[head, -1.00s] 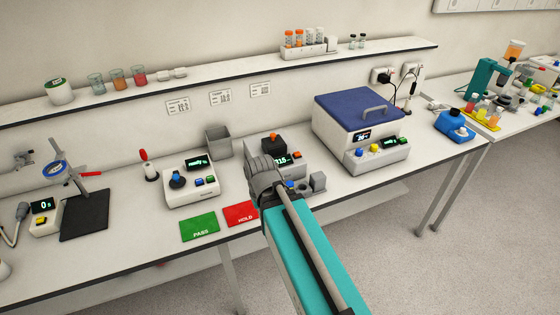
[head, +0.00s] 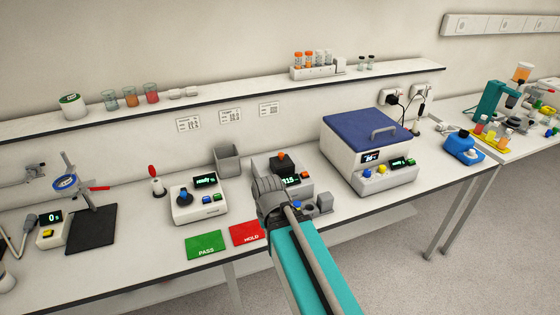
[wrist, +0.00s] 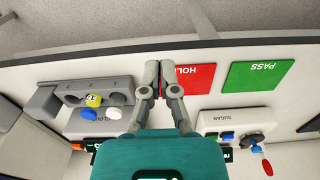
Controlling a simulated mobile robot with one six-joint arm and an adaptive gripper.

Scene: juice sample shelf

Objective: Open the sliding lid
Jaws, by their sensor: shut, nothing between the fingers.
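The blue lid (head: 355,128) with a grey handle (head: 384,132) lies flat over the top of a white box-shaped device (head: 345,170) at the right of the bench in the head view. It appears to cover the whole top. The device's front has a display and coloured buttons. My gripper (wrist: 161,66) is shut and empty in the wrist view, over the front of the bench by the red HOLD card (wrist: 198,80). It is well to the left of the lid in the head view, apart from it; its fingertips are hard to make out there.
A shelf (head: 215,97) runs above the bench.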

